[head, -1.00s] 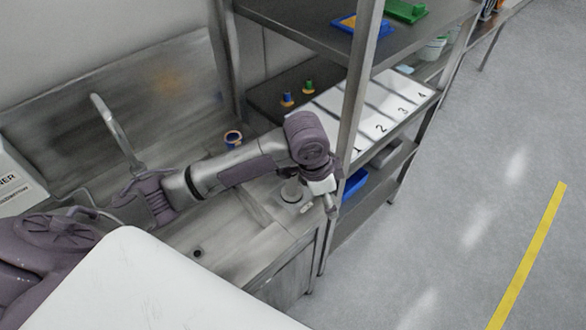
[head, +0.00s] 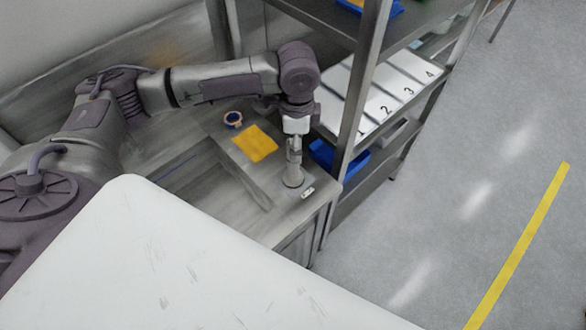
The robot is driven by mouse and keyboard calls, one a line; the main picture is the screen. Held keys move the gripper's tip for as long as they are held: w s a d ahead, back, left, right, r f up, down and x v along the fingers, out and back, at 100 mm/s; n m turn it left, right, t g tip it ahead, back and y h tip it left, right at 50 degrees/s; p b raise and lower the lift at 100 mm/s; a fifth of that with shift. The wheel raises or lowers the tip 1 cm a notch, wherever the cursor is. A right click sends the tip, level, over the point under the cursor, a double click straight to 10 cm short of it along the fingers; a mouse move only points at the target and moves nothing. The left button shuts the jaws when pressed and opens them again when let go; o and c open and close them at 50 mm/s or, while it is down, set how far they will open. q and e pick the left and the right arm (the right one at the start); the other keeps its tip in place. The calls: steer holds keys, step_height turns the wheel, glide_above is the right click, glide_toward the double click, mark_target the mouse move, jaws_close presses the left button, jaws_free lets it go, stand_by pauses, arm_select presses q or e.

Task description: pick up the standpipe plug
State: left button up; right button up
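The standpipe plug appears to be the grey, round-based piece (head: 293,179) standing upright on the steel counter, close to its right front corner. My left gripper (head: 294,159) points straight down over it, with the fingers at or right around its upper part. The fingers and the plug's top are both grey and small here, so I cannot tell whether the fingers are closed on it. The plug's base seems to rest on the counter. My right gripper is not in view.
A yellow cloth (head: 255,143) and a small blue-rimmed cup (head: 233,119) are on the counter left of the plug. A small white label (head: 308,193) lies beside its base. A shelf post (head: 361,95) rises close on the right, with numbered white panels (head: 386,92) behind.

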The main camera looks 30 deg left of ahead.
arm_select(q)
steer(key=f, duration=0.1)
steer(key=f+p, duration=0.1)
steer(key=f, duration=0.3)
steer(key=shift+a+f+p, duration=0.25)
steer(key=shift+a+p, duration=0.15)
jaws_close()
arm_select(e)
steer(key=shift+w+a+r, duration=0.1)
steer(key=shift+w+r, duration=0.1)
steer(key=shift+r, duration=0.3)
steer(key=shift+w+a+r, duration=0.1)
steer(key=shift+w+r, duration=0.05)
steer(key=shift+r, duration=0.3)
arm_select(q)
steer(key=shift+r, duration=0.1)
